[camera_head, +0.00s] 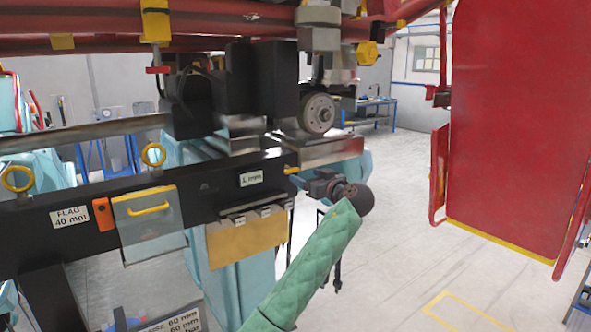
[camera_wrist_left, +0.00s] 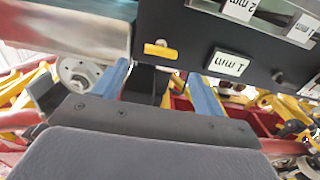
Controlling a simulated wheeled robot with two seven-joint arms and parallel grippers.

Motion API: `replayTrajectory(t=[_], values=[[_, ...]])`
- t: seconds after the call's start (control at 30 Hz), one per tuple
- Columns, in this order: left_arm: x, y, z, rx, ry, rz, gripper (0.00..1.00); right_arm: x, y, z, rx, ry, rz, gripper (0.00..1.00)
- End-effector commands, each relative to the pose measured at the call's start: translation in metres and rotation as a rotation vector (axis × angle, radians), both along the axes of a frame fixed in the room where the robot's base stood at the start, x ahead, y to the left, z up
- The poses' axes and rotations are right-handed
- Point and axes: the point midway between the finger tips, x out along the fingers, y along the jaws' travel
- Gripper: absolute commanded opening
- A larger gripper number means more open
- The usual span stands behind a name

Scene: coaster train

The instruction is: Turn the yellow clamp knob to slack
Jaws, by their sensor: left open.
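The small yellow clamp knob (camera_head: 292,170) is at the right end of the black beam's front face, right of a "1 mm" label. In the left wrist view the yellow knob (camera_wrist_left: 160,51) is a short bar lying roughly level, just beyond and between my fingertips. My left gripper (camera_head: 306,178) is in front of the beam end, its arm in a green quilted sleeve. I cannot tell whether a fingertip touches the knob. My right gripper is not in view.
The black beam (camera_head: 75,228) carries a clear flap with a yellow handle (camera_head: 148,209), an orange tag (camera_head: 103,214) and yellow rings. A wheel assembly (camera_head: 317,113) sits above the beam. A red panel (camera_head: 517,120) stands at the right. Floor between is clear.

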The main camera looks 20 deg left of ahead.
Motion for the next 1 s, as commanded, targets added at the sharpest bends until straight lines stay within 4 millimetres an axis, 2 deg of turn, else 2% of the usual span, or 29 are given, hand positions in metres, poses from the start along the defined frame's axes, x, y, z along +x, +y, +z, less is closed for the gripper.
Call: replayTrajectory(t=[0.17,0.3,0.5,0.97,1.0], values=[[0.011,0.016,0.004,0.002,0.002,0.001,0.71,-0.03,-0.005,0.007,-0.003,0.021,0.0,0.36],[0.024,0.032,0.005,0.002,0.003,0.002,0.71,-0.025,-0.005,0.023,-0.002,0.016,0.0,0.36],[0.036,0.047,0.002,0.0,0.002,0.0,0.71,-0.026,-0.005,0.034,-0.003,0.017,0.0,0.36],[0.042,0.054,-0.001,-0.001,0.002,0.0,0.71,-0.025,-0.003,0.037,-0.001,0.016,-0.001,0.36],[0.042,0.054,-0.001,-0.001,0.002,0.0,0.65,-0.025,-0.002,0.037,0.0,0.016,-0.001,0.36]])
